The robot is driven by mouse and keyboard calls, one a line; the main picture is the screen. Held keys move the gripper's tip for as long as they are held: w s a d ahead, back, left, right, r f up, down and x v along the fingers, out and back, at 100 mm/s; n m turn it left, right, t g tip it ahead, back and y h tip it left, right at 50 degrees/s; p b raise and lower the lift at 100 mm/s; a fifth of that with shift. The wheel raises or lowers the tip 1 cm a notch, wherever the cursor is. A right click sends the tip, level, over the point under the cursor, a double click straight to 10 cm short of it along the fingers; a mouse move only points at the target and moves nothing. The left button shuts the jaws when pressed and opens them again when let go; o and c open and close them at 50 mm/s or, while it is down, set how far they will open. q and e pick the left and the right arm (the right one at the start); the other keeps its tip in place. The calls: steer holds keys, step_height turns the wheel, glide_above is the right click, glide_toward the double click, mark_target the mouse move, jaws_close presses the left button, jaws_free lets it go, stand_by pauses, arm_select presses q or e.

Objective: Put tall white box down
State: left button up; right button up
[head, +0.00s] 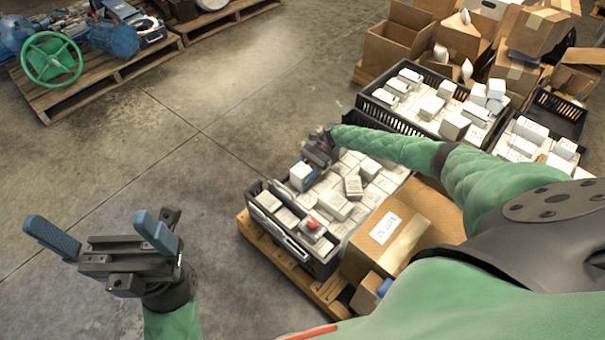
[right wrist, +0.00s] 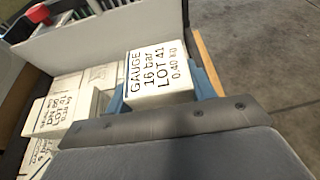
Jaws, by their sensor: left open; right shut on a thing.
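The tall white box (head: 301,177) is in my right gripper (head: 312,163), over the far left part of the black crate (head: 322,268). In the right wrist view the box (right wrist: 158,72) shows a printed top reading "GAUGE 16 bar LOT 41 0.40 kg". Blue fingers of my right gripper (right wrist: 160,92) show on both sides of it. Its lower part is hidden, so I cannot tell whether it touches anything below. My left gripper (head: 100,235) is open and empty above bare floor at the left.
The crate holds many white boxes and a red-topped item (head: 312,224), on a wooden pallet (head: 262,243). A labelled cardboard box (head: 385,240) stands beside it. More crates (head: 391,119) and cardboard boxes (head: 398,48) stand behind. A pallet (head: 88,88) with valves is at upper left. Floor between is clear.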

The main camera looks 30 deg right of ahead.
steer(key=shift+f, duration=0.25)
steer(key=o, duration=1.3)
steer(key=shift+s, duration=0.1)
steer(key=shift+c, duration=0.2)
steer(key=shift+r+p, duration=0.45)
steer(key=shift+p, duration=0.3)
steer(key=shift+w+d+b, duration=0.3)
steer(key=shift+d+b, duration=0.05)
steer(key=shift+d, duration=0.45)
steer(key=v, duration=0.9)
steer(key=shift+a+r, duration=0.1)
steer(key=shift+r, duration=0.1)
steer(key=shift+w+d+r, duration=0.25)
steer(key=shift+d+r, duration=0.05)
steer(key=shift+d, duration=0.3)
